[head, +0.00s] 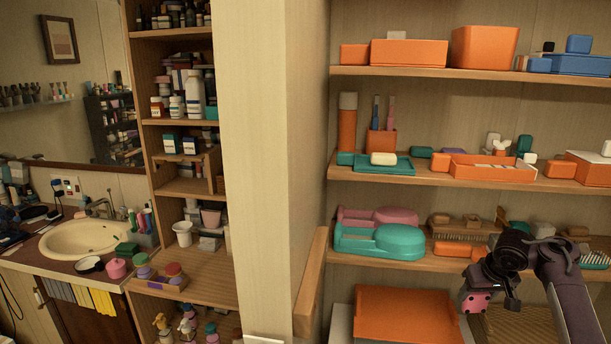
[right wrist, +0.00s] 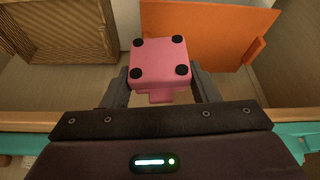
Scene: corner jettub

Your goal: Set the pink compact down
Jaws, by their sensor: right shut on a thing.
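The pink compact (head: 478,301) is a small pink block held at the front of my right gripper (head: 490,289) in the head view. In the right wrist view the compact (right wrist: 160,58) shows a square pink face with black round feet at its corners. The dark fingers of my right gripper (right wrist: 162,90) are shut on it from both sides. The compact is in front of the lower shelving, with an orange panel-like box (head: 405,312) to its left. Whether it touches anything beneath cannot be told. My left gripper is not in view.
A wooden slatted crate (head: 520,325) is low on the right, partly behind my arm. The shelf above (head: 400,262) bears teal and pink cases (head: 380,240) and brushes. A tall cream partition (head: 262,150) stands left of the shelves. A sink (head: 85,238) is far left.

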